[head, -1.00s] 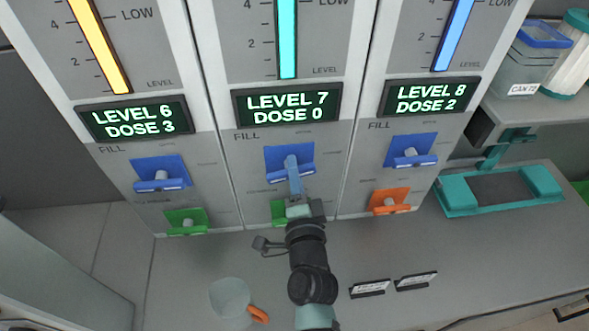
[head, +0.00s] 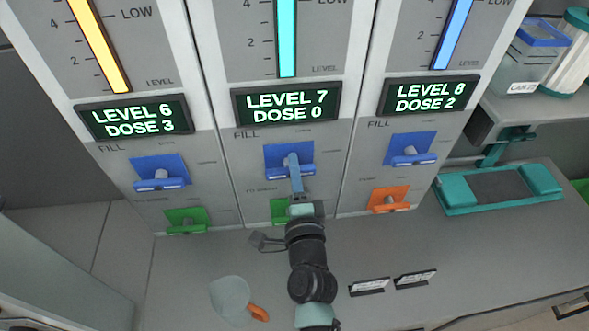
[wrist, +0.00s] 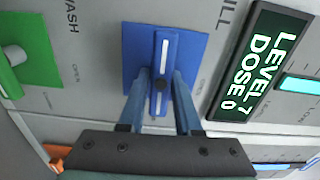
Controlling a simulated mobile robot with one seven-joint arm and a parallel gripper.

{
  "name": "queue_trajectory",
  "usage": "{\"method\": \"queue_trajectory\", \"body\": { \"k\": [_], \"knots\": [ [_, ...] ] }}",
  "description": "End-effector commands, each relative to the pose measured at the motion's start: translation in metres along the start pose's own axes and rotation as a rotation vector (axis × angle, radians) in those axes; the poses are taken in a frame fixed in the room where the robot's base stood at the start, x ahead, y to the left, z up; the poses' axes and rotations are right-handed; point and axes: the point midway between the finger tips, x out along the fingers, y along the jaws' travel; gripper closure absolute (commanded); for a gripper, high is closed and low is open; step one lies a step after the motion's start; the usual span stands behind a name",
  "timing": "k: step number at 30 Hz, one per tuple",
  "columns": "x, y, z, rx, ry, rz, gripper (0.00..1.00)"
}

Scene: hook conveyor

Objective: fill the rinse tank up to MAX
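Three tank panels stand side by side in the head view. The middle one has a cyan level bar (head: 287,40) and a display (head: 285,105) reading LEVEL 7, DOSE 0. The display also shows in the wrist view (wrist: 258,65). Below it is a blue FILL lever (head: 275,172), a bar with white strips on a blue plate. My gripper (head: 293,162) is at this lever. In the wrist view the two fingers (wrist: 161,88) straddle the lever bar (wrist: 161,50) and appear closed against its sides. The MAX mark and the tank's name are out of view.
The left display (head: 134,119) reads LEVEL 6, DOSE 3; the right display (head: 430,96) reads LEVEL 8, DOSE 2. Blue levers sit beneath both, with green (head: 186,220) and orange (head: 390,199) ones lower.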

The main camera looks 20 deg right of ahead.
Motion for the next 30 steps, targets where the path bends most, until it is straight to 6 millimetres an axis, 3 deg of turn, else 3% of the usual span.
{"method": "queue_trajectory", "body": {
  "k": [1, 3, 4, 16, 30],
  "knots": [
    [0.0, 0.0, 0.0, -0.001, -0.001, 0.001, 0.56],
    [0.0, 0.0, 0.0, -0.001, 0.0, 0.0, 0.44],
    [0.0, 0.0, 0.0, -0.001, 0.0, 0.0, 0.43],
    [-0.008, 0.001, 0.0, -0.002, 0.001, 0.001, 0.43],
    [-0.088, 0.004, 0.0, -0.001, 0.0, 0.003, 0.43]
  ]
}}
